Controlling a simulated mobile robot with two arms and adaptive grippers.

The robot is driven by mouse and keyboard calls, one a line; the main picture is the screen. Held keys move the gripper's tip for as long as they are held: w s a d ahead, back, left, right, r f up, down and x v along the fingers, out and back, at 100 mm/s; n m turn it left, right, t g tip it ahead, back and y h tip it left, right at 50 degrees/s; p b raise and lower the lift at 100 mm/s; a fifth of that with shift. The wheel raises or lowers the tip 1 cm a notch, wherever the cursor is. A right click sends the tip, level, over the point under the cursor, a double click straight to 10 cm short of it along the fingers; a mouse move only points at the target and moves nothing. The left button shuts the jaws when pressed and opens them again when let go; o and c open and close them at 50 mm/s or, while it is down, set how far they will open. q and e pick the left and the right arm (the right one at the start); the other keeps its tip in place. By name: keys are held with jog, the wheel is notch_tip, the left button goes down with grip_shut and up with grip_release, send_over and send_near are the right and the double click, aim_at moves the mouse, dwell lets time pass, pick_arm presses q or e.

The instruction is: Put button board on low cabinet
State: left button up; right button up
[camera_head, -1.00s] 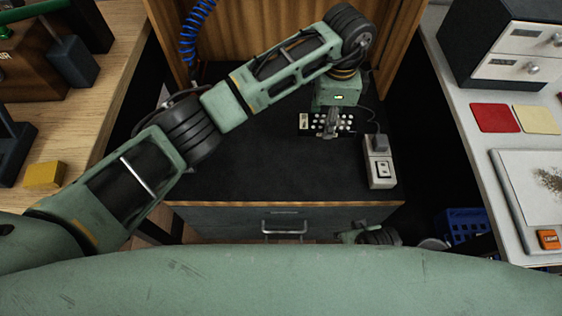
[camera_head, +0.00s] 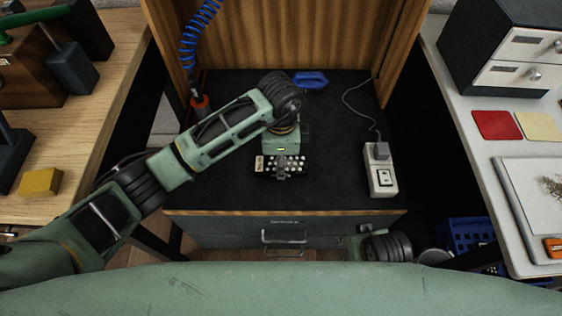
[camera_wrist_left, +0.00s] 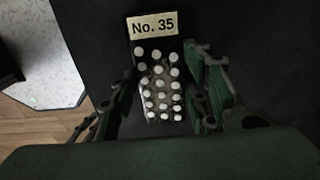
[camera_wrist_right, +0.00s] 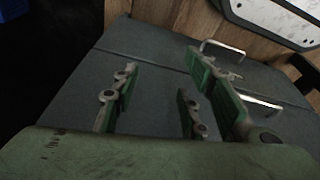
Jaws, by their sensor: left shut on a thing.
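The button board (camera_head: 296,168) is a small dark board with rows of white round buttons and a cream label. In the left wrist view the board (camera_wrist_left: 156,85) lies between the fingers and its label reads "No. 35". My left gripper (camera_head: 281,170) is shut on it over the black top of the low cabinet (camera_head: 225,190). I cannot tell whether the board touches the top. My right gripper (camera_head: 358,243) is low by the cabinet's front right; in the right wrist view its fingers (camera_wrist_right: 160,105) are apart and empty.
A white switch box (camera_head: 381,178) with a cable stands on the right of the top. A blue object (camera_head: 311,80) lies at the back. A wooden panel (camera_head: 290,35) closes the rear. A wooden bench (camera_head: 75,130) and a white table (camera_head: 495,190) flank the cabinet.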

pick_arm(q)
jog(key=shift+f, duration=0.35)
pick_arm(e)
jog(key=shift+r, duration=0.3)
pick_arm(q)
jog(key=shift+f, duration=0.15)
jog(key=o, duration=1.3)
pick_arm(e)
jog(key=shift+r, duration=0.15)
pick_arm(q)
jog(key=shift+r, duration=0.4)
notch_tip(320, 180, up, 12)
jog(key=p, duration=0.2)
jog(key=shift+f, duration=0.25)
pick_arm(e)
notch_tip(320, 180, down, 8)
jog(key=s, duration=0.1)
jog(key=shift+s, duration=0.4)
